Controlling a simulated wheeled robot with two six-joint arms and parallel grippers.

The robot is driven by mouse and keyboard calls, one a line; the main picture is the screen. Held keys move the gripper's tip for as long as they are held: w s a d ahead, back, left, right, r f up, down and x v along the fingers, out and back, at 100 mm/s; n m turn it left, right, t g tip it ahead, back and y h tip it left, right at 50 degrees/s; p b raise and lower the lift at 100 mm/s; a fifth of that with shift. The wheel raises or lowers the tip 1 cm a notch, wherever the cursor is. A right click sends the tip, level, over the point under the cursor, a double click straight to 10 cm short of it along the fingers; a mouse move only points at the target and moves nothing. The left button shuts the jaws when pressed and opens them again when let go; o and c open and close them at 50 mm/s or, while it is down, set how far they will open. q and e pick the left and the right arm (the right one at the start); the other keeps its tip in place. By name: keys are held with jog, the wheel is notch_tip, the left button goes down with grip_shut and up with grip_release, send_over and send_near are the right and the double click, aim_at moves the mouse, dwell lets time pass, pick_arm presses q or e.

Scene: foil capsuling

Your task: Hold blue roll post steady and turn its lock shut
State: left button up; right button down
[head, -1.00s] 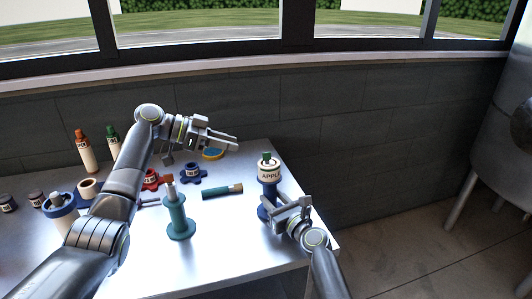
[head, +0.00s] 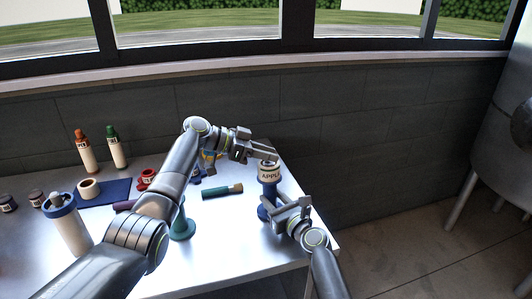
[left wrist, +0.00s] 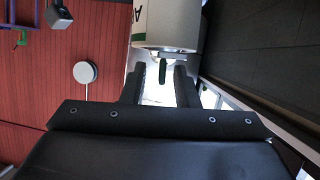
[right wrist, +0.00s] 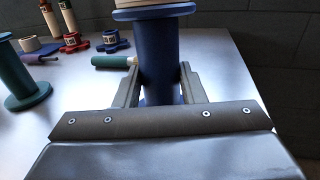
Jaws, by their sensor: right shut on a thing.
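The blue roll post (head: 267,198) stands upright near the table's right edge. It carries a white roll lettered "APPL" (head: 269,175). My right gripper (right wrist: 160,88) is shut on the post's shaft below the roll, and the blue flange (right wrist: 153,12) shows above it. My left gripper (head: 272,155) is at the top of the post, above the roll. In the left wrist view, the green lock (left wrist: 162,70) sticks out past the roll's end, between the left fingers, which stand apart with gaps on both sides. The left gripper hides the lock in the head view.
A teal post (head: 181,228) stands left of the blue one, partly behind my left arm. A red piece (head: 148,177), a blue mat (head: 117,190), a tape roll (head: 88,188) and two bottles (head: 117,148) are further left.

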pick_arm(q)
grip_shut()
pick_arm(e)
jog(key=shift+d+f, duration=0.1)
jog(key=shift+f, duration=0.25)
pick_arm(q)
jog(key=shift+n+t+y, duration=0.3)
jog(key=shift+n+t, duration=0.2)
jog(key=shift+t, duration=0.2)
grip_release()
pick_arm(e)
jog(key=shift+r, duration=0.1)
pick_arm(q)
jog(key=v, duration=1.2)
